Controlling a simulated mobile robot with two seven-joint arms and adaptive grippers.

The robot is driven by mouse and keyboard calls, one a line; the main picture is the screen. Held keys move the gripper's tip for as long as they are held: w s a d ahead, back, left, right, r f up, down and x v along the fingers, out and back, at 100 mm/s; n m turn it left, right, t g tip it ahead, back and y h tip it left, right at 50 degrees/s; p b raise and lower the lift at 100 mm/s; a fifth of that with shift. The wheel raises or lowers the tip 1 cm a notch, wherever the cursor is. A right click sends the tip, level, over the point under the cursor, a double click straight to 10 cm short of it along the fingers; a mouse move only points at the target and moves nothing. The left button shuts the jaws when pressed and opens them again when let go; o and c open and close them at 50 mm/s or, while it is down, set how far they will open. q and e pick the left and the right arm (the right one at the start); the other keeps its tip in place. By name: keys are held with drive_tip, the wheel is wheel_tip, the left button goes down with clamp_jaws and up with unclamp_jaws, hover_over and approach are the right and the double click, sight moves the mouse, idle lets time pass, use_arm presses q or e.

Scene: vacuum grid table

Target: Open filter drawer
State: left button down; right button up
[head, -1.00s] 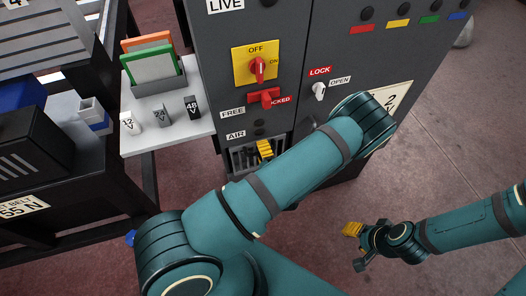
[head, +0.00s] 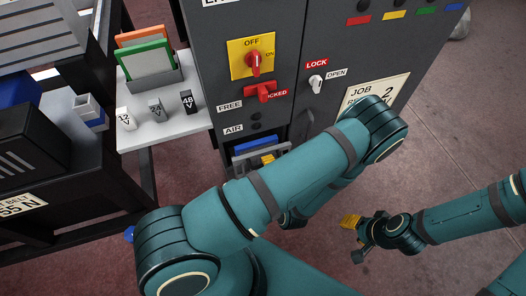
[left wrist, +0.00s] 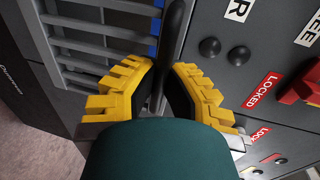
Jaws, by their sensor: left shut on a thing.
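The filter drawer (head: 243,160) is low in the grey cabinet, under the AIR label. It stands partly out, and a blue piece (head: 256,144) shows inside. My left gripper (head: 267,159) is at the drawer front, mostly hidden behind my arm in the head view. In the left wrist view, its yellow fingers (left wrist: 162,92) are shut on the dark upright handle (left wrist: 176,38) of the slatted drawer front (left wrist: 95,50). My right gripper (head: 352,222) hangs over the floor at the right, away from the cabinet. Its fingers are too small to judge.
Above the drawer are a red switch on a yellow plate (head: 240,64), a red FREE/LOCKED latch (head: 267,95) and a white LOCK/OPEN knob (head: 316,84). A side shelf (head: 138,138) with cards and small blocks stands left.

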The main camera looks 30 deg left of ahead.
use_arm(q)
drive_tip(key=v, duration=0.3)
drive_tip(key=f+v, duration=0.1)
drive_tip(key=v, duration=0.1)
drive_tip(key=shift+s+d, duration=0.2)
drive_tip(key=shift+d, duration=0.05)
drive_tip(key=c, duration=1)
unclamp_jaws()
drive_tip(key=shift+r, duration=0.1)
wheel_tip(320, 180, up, 10)
drive_tip(key=shift+f, duration=0.1)
